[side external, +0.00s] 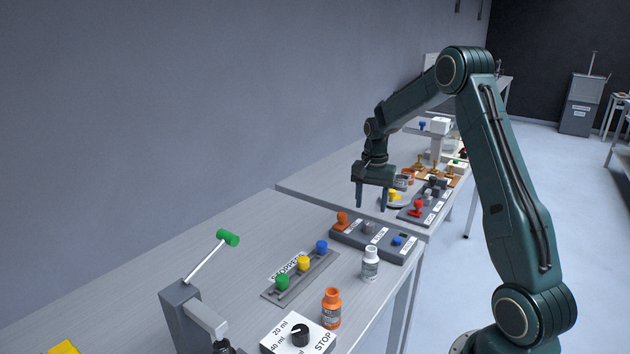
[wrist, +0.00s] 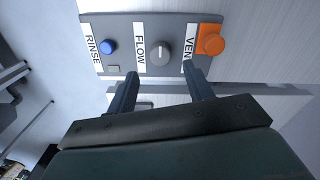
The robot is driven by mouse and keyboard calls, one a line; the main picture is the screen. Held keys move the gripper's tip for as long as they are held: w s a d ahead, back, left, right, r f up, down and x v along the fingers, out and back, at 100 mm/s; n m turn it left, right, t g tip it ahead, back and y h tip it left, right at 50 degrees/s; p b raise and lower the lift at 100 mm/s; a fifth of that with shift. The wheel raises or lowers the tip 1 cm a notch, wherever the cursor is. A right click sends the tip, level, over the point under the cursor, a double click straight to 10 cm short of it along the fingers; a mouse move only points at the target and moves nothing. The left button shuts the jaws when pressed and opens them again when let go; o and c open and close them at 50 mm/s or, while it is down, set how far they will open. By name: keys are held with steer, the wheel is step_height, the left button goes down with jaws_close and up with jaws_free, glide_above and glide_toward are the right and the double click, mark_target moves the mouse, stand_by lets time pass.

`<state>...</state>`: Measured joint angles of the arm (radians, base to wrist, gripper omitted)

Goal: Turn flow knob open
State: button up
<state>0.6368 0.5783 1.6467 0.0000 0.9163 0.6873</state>
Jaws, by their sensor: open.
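The flow knob (wrist: 160,52) is a round grey knob with a light pointer line, next to the FLOW label (wrist: 140,49) in the wrist view. It sits on a dark grey panel (wrist: 124,28) between the blue rinse knob (wrist: 109,47) and the orange vent knob (wrist: 211,40). The flow knob also shows in the side view (side external: 369,227). My gripper (side external: 373,208) is open and empty, fingers pointing down above the bench near the panel. In the wrist view my fingertips (wrist: 164,74) are spread on either side of the flow knob's line, apart from it.
Behind my gripper stands another panel with a red knob (side external: 417,208). A white bottle (side external: 370,263) and an orange bottle (side external: 331,308) stand in front of the flow panel. A stopper rack (side external: 267,293) and a green-tipped lever (side external: 228,238) are at left.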

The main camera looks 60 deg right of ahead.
mark_target(368, 224)
step_height(368, 224, up, 8)
stand_by(0.4)
steer(key=s+a+r+n+t, duration=0.1)
steer(key=s+a+r+n, duration=0.35)
steer(key=a, duration=0.45)
steer(key=s+a+r+n+t, duration=0.1)
steer(key=s+a+r+n, duration=0.2)
steer(key=a+r, duration=0.45)
steer(key=s+a+f+n+t, duration=0.3)
steer(key=s+a+n, duration=0.4)
steer(key=s+a, duration=0.5)
steer(key=shift+s+a+f+n+t, duration=0.35)
steer(key=shift+s+f, duration=0.1)
steer(key=shift+s, duration=0.65)
